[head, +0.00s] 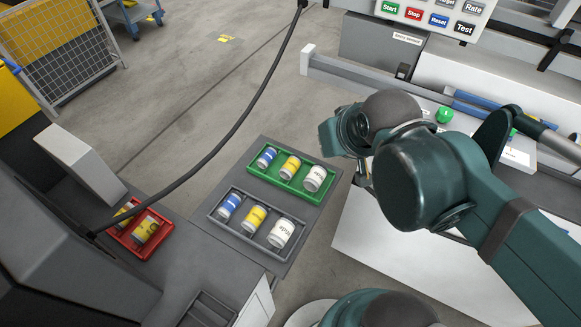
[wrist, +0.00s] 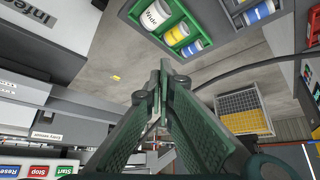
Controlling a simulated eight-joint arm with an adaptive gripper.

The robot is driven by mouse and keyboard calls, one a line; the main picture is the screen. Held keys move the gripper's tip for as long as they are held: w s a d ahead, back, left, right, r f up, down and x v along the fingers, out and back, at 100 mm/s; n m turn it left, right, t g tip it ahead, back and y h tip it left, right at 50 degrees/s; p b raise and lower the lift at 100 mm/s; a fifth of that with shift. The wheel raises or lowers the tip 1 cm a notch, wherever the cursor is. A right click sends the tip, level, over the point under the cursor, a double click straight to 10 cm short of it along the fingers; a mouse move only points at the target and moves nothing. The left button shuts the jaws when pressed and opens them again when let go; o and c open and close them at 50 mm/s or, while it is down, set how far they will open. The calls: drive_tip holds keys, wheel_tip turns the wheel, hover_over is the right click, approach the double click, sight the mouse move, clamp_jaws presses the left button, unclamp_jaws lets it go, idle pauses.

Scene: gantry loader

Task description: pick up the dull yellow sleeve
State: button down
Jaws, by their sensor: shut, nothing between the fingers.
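Several yellow sleeves are in view, and I cannot tell for sure which is the dull yellow one. In the head view a yellow sleeve (head: 290,167) lies in the middle of the green tray (head: 250,174), and another yellow sleeve (head: 254,217) lies in the middle of the grey tray (head: 215,220). Two darker yellow sleeves (head: 145,230) lie in the red tray (head: 112,237) at the left. My gripper (wrist: 160,68) is shut and empty in the wrist view, apart from all trays. The green tray's yellow sleeve (wrist: 176,35) shows above the fingertips there.
Blue sleeves (head: 267,157) and white sleeves (head: 315,178) flank the yellow ones in the green and grey trays. A black cable (head: 240,118) hangs across the scene. A wire-mesh cart (head: 62,45) stands at the upper left. Bare floor (head: 200,95) lies beyond the trays.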

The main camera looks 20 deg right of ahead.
drive_tip(key=c, duration=1.1)
unclamp_jaws()
drive_tip(key=shift+w, duration=0.1)
drive_tip(key=n+g+p, duration=0.5)
drive_tip(key=n+g, duration=0.2)
drive_tip(key=n, duration=0.2)
hover_over(291, 162)
wheel_tip(291, 162, down, 17)
drive_tip(key=shift+r, duration=0.1)
drive_tip(key=shift+w+f, duration=0.1)
drive_tip(key=shift+f, duration=0.5)
